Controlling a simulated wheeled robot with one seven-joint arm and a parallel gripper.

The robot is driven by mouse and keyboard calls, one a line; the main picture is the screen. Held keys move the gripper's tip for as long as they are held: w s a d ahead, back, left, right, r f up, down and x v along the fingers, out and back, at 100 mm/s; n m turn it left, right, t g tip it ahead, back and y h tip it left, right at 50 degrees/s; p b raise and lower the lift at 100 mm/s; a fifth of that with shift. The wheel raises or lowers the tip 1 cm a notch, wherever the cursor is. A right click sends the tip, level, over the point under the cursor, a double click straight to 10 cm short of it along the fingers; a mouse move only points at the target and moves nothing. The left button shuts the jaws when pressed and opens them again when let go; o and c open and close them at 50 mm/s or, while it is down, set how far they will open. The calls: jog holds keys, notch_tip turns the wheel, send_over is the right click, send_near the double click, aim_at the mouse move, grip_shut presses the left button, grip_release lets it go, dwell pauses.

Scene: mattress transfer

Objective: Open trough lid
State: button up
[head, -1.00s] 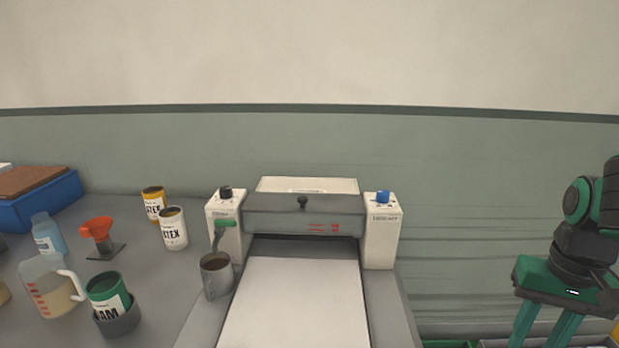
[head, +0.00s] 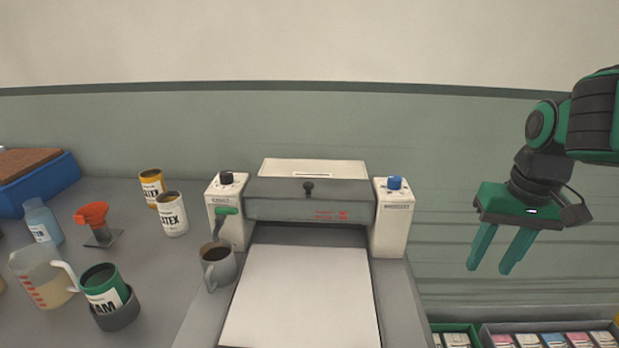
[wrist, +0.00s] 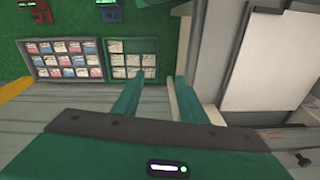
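A grey lid (head: 280,206) with a small black knob (head: 308,187) spans the machine between two white end posts. I take it to be the trough lid; it looks closed, and the trough's inside does not show. My gripper (head: 490,270) is to the right of the machine, pointing down, well apart from the lid. Its two green fingers are spread, with nothing between them. In the wrist view my gripper (wrist: 160,76) is also open and empty. The white sheet (wrist: 270,65) on the machine bed shows at the upper right there.
A grey mug (head: 218,268) stands on the machine's left edge. Boxes of small packets (head: 550,330) lie low at the right. Space above the machine is clear.

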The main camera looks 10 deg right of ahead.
jog(key=w+a+r+n+t, duration=0.1)
jog(key=w+a+r+n, duration=0.25)
jog(key=w+a, duration=0.3)
jog(key=w+a+r+n+t, duration=0.1)
jog(key=w+a+r+n, duration=0.1)
jog(key=w+a+r, duration=0.4)
jog(key=n+y, duration=0.2)
jog(key=n, duration=0.3)
send_near(309, 183)
jog(key=shift+t, duration=0.3)
jog(key=x, duration=0.7)
jog(key=shift+s+f, duration=0.3)
jog(key=shift+f, duration=0.1)
jog(key=shift+a, duration=0.1)
grip_shut()
